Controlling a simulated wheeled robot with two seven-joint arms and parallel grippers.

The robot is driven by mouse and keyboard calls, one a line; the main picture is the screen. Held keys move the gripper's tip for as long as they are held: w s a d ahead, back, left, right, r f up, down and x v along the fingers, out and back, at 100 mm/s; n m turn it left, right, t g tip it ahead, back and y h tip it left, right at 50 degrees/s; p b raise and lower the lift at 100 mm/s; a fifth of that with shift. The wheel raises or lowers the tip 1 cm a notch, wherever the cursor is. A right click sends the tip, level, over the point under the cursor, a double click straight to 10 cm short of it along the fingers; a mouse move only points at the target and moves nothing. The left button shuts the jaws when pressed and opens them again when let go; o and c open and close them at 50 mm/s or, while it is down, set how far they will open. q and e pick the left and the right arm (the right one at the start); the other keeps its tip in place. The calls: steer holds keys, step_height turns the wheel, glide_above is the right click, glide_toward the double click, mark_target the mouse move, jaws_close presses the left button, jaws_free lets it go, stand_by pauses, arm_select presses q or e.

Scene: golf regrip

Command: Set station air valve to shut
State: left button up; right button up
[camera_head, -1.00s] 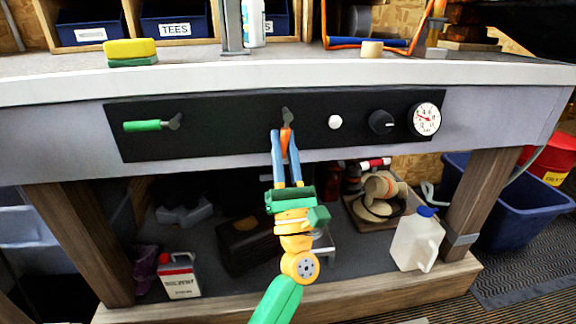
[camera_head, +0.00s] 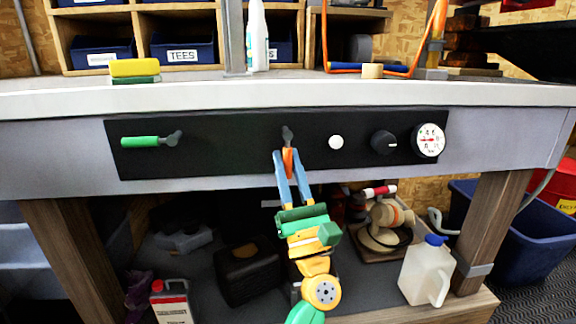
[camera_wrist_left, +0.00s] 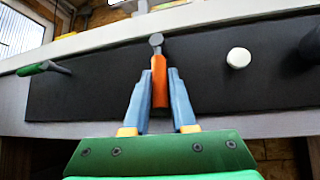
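A lever valve with an orange handle (camera_head: 288,162) sits mid-panel on the black panel (camera_head: 230,150), its handle pointing down. It also shows in the wrist view (camera_wrist_left: 160,84). A second lever valve with a green handle (camera_head: 140,141) is at the panel's left, its handle lying level and pointing left; it shows in the wrist view (camera_wrist_left: 38,69) too. No label tells which one is the station air valve. My left gripper (camera_head: 288,168) has its blue fingers on both sides of the orange handle, with no clear gap visible. My right gripper is out of view.
Right of the orange lever are a white button (camera_head: 336,142), a black knob (camera_head: 383,142) and a round gauge (camera_head: 428,140). The workbench top (camera_head: 200,95) overhangs the panel. A jug (camera_head: 426,272) and a dark case (camera_head: 247,270) are on the shelf below.

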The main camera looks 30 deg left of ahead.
mark_target(290, 171)
arm_select(q)
steer(key=o, duration=0.3)
steer(key=shift+s+d+f, duration=0.1)
steer(key=shift+d+f, duration=0.05)
steer(key=shift+f, duration=0.1)
steer(key=v, duration=0.6)
steer(key=shift+d+f+b, duration=0.2)
steer(key=shift+b, duration=0.25)
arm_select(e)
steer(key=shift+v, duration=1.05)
arm_select(q)
steer(key=shift+s, duration=0.15)
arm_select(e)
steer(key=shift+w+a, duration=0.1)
